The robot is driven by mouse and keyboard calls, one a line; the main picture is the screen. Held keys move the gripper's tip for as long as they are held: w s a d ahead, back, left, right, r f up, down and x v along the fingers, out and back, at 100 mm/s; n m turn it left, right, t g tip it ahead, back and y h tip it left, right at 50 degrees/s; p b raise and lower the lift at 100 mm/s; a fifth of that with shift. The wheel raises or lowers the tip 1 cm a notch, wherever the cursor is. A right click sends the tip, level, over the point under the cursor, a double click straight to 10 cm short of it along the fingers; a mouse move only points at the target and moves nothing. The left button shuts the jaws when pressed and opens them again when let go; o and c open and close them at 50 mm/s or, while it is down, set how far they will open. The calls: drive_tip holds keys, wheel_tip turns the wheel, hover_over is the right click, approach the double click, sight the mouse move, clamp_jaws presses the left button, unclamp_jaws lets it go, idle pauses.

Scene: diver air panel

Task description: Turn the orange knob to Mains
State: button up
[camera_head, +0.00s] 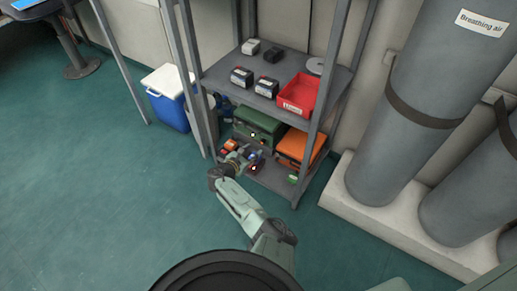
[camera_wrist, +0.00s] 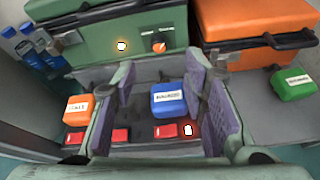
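A small orange knob (camera_wrist: 159,47) is on the front of a green case (camera_wrist: 90,38), with a small pale marking above it that I cannot read. The way the knob points is too small to tell. My gripper (camera_wrist: 160,70) is open, with its two purple-padded fingers apart below and in front of the knob. In the wrist view, a blue labelled block (camera_wrist: 168,99) shows between the fingers; nothing looks gripped. In the head view my gripper (camera_head: 238,160) is at the lower shelf, in front of the green case (camera_head: 258,124); the knob cannot be made out there.
An orange case (camera_wrist: 240,22) stands right of the green one, with a green block (camera_wrist: 293,84) before it. An orange block (camera_wrist: 78,109) and red pieces lie near the fingers. The upper shelf (camera_head: 275,78) overhangs. Blue bottles (camera_wrist: 28,52) stand at left.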

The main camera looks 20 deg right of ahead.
sight(262, 143)
drive_tip(key=b+x, duration=0.7)
drive_tip(key=shift+a+f, duration=0.1)
drive_tip(key=shift+f, duration=0.15)
drive_tip(key=shift+w+d+b, duration=0.3)
drive_tip(key=shift+d+b, duration=0.1)
drive_tip(key=shift+b, duration=0.05)
drive_tip(key=shift+c, duration=0.4)
clamp_jaws()
